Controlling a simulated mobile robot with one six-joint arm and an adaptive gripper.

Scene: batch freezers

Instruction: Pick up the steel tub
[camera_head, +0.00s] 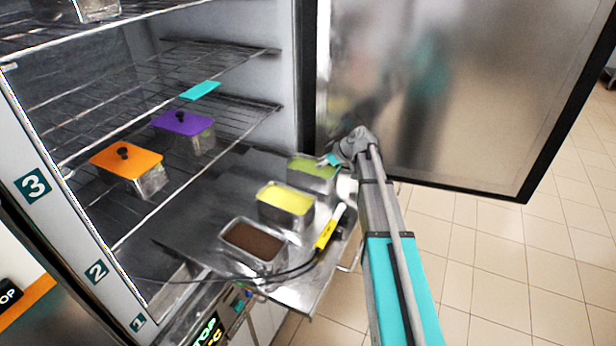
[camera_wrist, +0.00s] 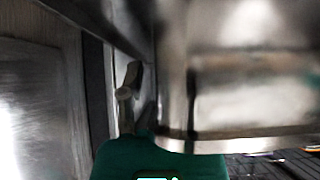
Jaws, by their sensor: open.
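Several steel tubs show in the head view. A steel tub with green contents (camera_head: 313,184) stands at the back right of the low steel shelf. Tubs with yellow contents (camera_head: 286,209) and brown contents (camera_head: 252,246) stand nearer the front. My gripper (camera_head: 333,159) is at the far right rim of the green-filled tub; its fingertips are hard to see there. In the wrist view a large steel wall, apparently a tub, (camera_wrist: 250,105) fills the right side, close to the open gripper. One grey finger (camera_wrist: 128,98) shows left of it; the other is not clearly seen. I cannot tell whether they touch.
A yellow probe with a black cable (camera_head: 326,234) lies beside the tubs. Tubs with orange (camera_head: 127,160) and purple (camera_head: 183,122) lids stand on the wire racks at left. A teal lid (camera_head: 200,90) lies higher. The open freezer door (camera_head: 450,90) stands close behind my arm.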

